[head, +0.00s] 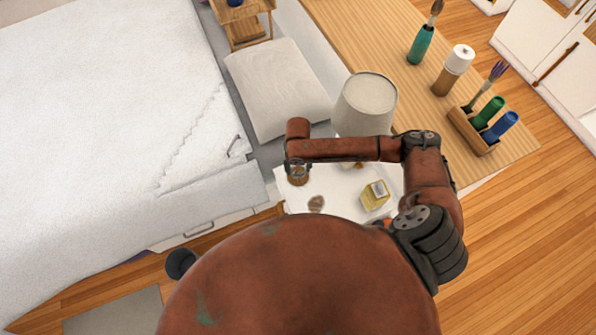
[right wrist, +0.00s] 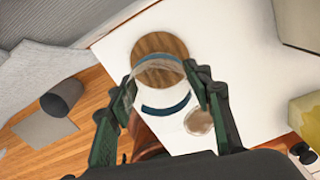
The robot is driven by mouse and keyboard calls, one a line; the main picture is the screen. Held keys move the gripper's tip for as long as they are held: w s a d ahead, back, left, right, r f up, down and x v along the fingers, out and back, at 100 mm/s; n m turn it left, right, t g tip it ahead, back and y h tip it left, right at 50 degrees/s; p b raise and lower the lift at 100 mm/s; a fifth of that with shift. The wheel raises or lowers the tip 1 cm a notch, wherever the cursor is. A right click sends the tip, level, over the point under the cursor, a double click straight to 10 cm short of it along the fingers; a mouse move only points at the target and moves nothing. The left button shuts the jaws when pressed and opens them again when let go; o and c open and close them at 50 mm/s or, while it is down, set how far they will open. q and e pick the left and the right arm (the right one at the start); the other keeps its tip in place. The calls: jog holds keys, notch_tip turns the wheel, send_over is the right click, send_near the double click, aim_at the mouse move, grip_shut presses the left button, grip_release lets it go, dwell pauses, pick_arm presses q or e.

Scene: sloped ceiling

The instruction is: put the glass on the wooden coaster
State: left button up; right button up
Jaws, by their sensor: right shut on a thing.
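The glass (right wrist: 166,108) is clear with a blue band. In the right wrist view it sits between the two fingers of my right gripper (right wrist: 165,85), which is shut on it. The round wooden coaster (right wrist: 160,52) lies on the white bedside top just beyond the glass; the glass rim overlaps its near edge in that view. In the head view my right gripper (head: 297,168) is above the coaster (head: 298,181) and hides part of it. I cannot tell the gap between the glass and the surface. My left gripper is not in view.
The bed (head: 100,100) is at the left. A dark bin (right wrist: 62,98) stands on the floor.

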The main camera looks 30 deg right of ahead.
jog(key=shift+f, duration=1.5)
jog(key=o, duration=1.3)
jog(key=shift+f, duration=0.1)
notch_tip(320, 180, up, 12)
jog(key=p, duration=0.1)
jog(key=shift+p, duration=0.35)
